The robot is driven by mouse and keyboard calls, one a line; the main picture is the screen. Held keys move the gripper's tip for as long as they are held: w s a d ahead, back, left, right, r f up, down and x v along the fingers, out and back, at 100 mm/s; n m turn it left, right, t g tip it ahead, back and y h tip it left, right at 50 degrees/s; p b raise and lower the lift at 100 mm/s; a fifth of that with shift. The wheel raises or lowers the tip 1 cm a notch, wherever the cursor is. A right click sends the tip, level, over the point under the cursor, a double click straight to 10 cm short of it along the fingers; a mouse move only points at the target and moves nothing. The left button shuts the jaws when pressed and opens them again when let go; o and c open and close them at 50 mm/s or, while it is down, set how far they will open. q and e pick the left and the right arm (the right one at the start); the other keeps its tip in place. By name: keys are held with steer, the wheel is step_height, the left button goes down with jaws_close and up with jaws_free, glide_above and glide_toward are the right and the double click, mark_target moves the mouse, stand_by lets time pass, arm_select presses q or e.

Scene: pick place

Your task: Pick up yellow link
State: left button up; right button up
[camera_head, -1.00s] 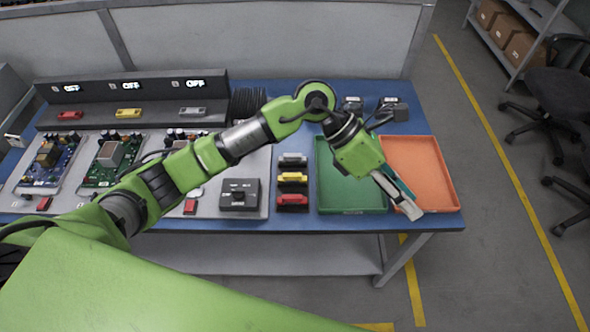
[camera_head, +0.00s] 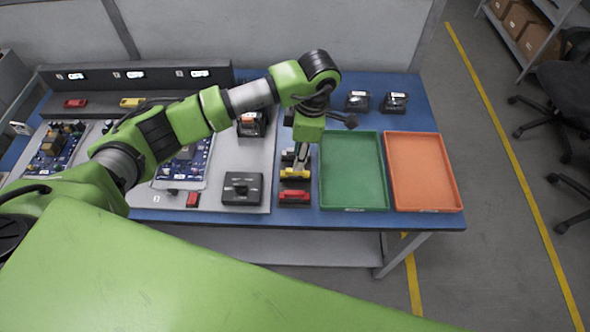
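A yellow link (camera_head: 295,174) lies on the blue table in a short column of links, behind a red link (camera_head: 294,196) and left of the green tray. Another yellow link (camera_head: 132,102) sits on the dark rack at the back left. My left gripper (camera_head: 300,166) points down just over the near yellow link, its fingers at the link's far side. The fingers are small and partly hidden, so I cannot tell whether they are open or touch the link. A dark grey link (camera_head: 287,155) behind it is partly covered by the gripper. My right gripper is not in view.
An empty green tray (camera_head: 353,208) and an empty orange tray (camera_head: 425,209) stand to the right. A black switch box (camera_head: 242,189) is on the left. Two black devices (camera_head: 357,101) (camera_head: 394,103) are at the back. Circuit boards (camera_head: 57,150) lie under and beside my arm.

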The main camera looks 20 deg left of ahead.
mark_target(295, 174)
arm_select(q)
steer(key=f, duration=0.1)
steer(key=f+p, duration=0.1)
steer(key=f, duration=0.1)
steer(key=a+f+p, duration=0.1)
steer(key=f, duration=0.1)
steer(key=shift+s+f, duration=0.1)
steer(key=shift+f, duration=0.4)
jaws_close()
